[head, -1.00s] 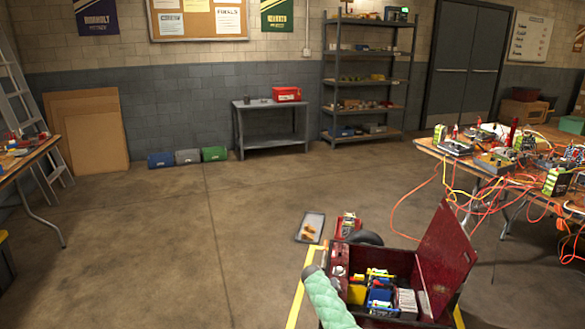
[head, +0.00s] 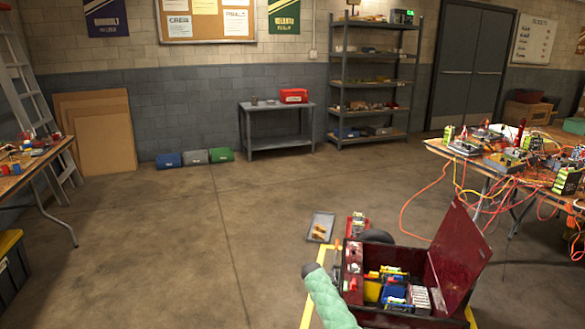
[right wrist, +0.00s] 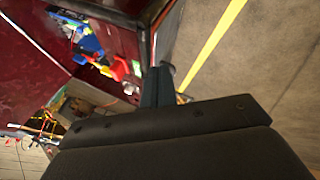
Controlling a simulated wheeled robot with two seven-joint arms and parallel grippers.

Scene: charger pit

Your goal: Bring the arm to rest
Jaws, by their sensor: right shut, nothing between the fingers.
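A forearm in a pale green quilted sleeve (head: 330,302), which looks like my right arm, rises from the bottom edge of the head view. It overlaps the left side of an open dark red toolbox (head: 455,262). In the right wrist view my right gripper (right wrist: 160,84) shows as dark fingers beyond a broad black housing. The fingers are together with nothing between them. They point past the toolbox (right wrist: 30,75) and its coloured contents, with floor to the right. I cannot tell whether they touch it. My left gripper is in neither view.
A cluttered table (head: 470,160) with hanging cables stands at right. Another table (head: 38,160) and a black crate (head: 10,268) are at left. The middle floor is clear.

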